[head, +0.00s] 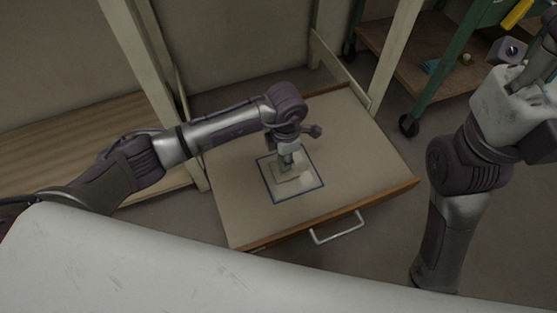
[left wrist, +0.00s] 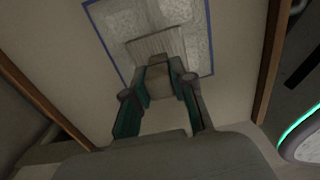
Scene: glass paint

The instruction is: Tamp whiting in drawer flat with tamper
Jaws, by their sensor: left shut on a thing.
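The open drawer (head: 370,150) holds pale, mostly smooth whiting (head: 240,207). A blue square outline (head: 315,188) lies on it. My left gripper (head: 287,160) points down over the square, shut on the handle of the tamper. The tamper's flat plate (head: 285,178) is inside the outline, at or very near the surface; I cannot tell if it touches. In the left wrist view the fingers (left wrist: 160,88) close around the handle, with the ribbed plate (left wrist: 155,44) beyond. The whiting inside the outline (left wrist: 150,18) looks speckled. My right arm is at the right; its finger state is unclear.
The drawer's wooden front (head: 340,214) carries a metal handle (head: 337,228). A pale cabinet post (head: 150,80) stands left of the drawer. A green wheeled cart (head: 440,75) is at the upper right. A white surface (head: 200,270) fills the foreground.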

